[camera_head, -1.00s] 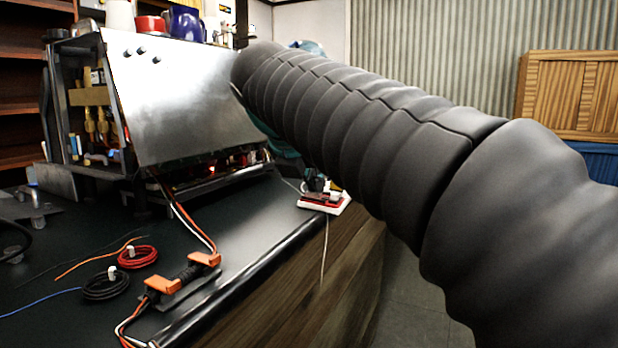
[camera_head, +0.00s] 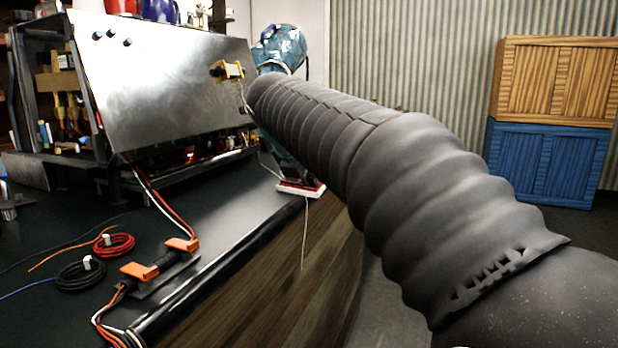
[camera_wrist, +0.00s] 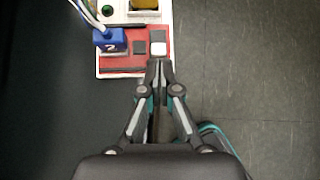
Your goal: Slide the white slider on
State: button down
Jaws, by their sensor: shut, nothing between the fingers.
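The white slider (camera_wrist: 158,48) is a small pale block on the red-topped, white-edged unit (camera_wrist: 120,62) in the wrist view. A dark square block (camera_wrist: 139,47) sits just left of it. My gripper (camera_wrist: 159,66) is shut and empty, with its fingertips just below the slider in the picture. Whether they touch it, I cannot tell. In the head view the unit (camera_head: 301,190) is at the far end of the dark bench, partly hidden by my arm. The slider cannot be made out there, and my gripper is hidden behind the arm.
A blue block (camera_wrist: 110,42) with wires stands left on the unit. The brewer's metal panel (camera_head: 165,85) rises left of my arm. Coiled wires (camera_head: 82,275) and orange connectors (camera_head: 140,270) lie on the bench (camera_head: 215,215). Grey floor is open to the right.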

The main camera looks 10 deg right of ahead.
jog(key=shift+w, duration=0.1)
jog(key=shift+w+d, duration=0.65)
jog(key=shift+w, duration=0.35)
jog(key=shift+s, duration=0.1)
jog(key=s+a, duration=0.1)
jog(key=s, duration=0.1)
jog(key=s+a, duration=0.1)
jog(key=shift+s+a, duration=0.1)
jog(key=shift+s, duration=0.25)
jog(key=v, duration=0.9)
jog(key=shift+a+r, duration=0.2)
jog(key=shift+r, duration=0.2)
jog(key=shift+s, duration=0.15)
